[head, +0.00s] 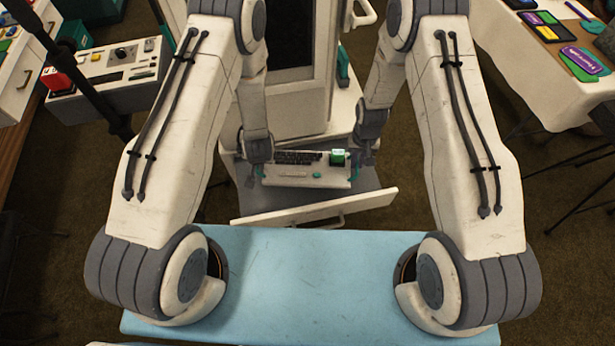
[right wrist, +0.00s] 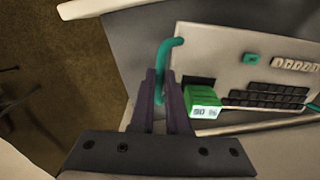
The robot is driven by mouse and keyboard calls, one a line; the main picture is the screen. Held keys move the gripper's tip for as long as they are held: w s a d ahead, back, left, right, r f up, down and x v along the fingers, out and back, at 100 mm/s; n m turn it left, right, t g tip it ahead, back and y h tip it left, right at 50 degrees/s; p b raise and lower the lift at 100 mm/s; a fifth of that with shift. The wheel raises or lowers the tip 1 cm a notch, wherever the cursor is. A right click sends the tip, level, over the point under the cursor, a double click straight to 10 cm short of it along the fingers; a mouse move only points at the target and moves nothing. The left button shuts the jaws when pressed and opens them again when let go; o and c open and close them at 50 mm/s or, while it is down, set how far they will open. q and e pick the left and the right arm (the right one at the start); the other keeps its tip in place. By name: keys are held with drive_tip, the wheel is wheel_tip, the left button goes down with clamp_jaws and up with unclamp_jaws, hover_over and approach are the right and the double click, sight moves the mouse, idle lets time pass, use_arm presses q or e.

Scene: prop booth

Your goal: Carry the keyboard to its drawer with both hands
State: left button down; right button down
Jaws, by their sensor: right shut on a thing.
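The keyboard (head: 290,172) is a pale panel with dark keys, a green block (head: 338,158) and teal end handles. It lies level over the open grey drawer (head: 314,207); I cannot tell whether it touches the drawer floor. My right gripper (head: 356,168) is at its right end. In the right wrist view, the right gripper (right wrist: 162,76) is shut on the teal handle of the keyboard (right wrist: 220,58), and the green block (right wrist: 203,101) sits beside the fingers. My left gripper (head: 257,171) is at the left handle, its fingers too small to read.
The drawer slides out from a white cabinet (head: 305,113). A light blue surface (head: 310,280) lies in front, bare. A control console (head: 115,75) stands at left, and a white-covered table (head: 530,65) with colourful items at right.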

use_arm(q)
drive_tip(key=shift+f, duration=0.1)
